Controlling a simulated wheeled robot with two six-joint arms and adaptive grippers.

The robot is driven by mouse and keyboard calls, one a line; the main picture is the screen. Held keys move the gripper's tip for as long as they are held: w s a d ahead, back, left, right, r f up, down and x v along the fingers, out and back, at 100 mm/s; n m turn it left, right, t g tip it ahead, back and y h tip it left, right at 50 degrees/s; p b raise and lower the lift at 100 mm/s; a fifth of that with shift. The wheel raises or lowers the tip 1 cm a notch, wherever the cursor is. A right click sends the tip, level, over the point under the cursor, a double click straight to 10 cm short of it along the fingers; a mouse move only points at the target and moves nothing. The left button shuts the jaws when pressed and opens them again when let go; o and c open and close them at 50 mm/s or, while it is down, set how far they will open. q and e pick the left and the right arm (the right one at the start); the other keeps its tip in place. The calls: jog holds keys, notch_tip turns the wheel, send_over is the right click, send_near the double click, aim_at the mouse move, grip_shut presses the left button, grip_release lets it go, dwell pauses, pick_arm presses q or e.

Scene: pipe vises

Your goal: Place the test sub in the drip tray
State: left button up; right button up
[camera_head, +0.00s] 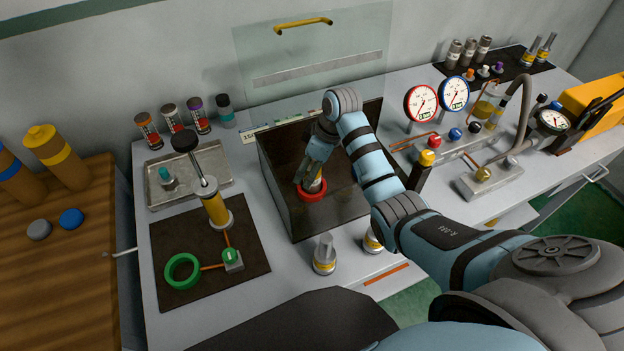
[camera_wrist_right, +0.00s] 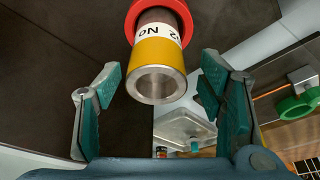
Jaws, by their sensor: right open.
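A short cylinder with a yellow band, a white label and a hollow metal end, apparently the test sub (camera_wrist_right: 158,66), stands in a red ring (camera_head: 312,191) in the dark box. In the head view its upper part (camera_head: 314,184) is partly hidden by my right gripper (camera_head: 316,172). The right gripper is open, with its two fingers (camera_wrist_right: 160,108) on either side of the cylinder's free end and visible gaps between. The drip tray (camera_head: 218,186) is a shallow metal tray to the left, holding a small teal-topped piece (camera_head: 166,177). My left gripper is not in view.
A dark mat (camera_head: 185,285) in front of the tray bears a yellow-bodied pump (camera_head: 215,208) with a raised lever and a green ring (camera_head: 182,271). Several small bottles (camera_head: 172,117) stand behind the tray. A clear panel (camera_head: 310,65) rises behind the box. Silver fittings (camera_head: 324,255) stand in front.

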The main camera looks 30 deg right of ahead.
aim_at(310, 169)
jog(key=x, duration=0.3)
jog(key=shift+w+d+f, duration=0.15)
jog(key=shift+f, duration=0.05)
jog(key=shift+r, duration=0.15)
jog(key=shift+c, duration=0.9)
grip_shut()
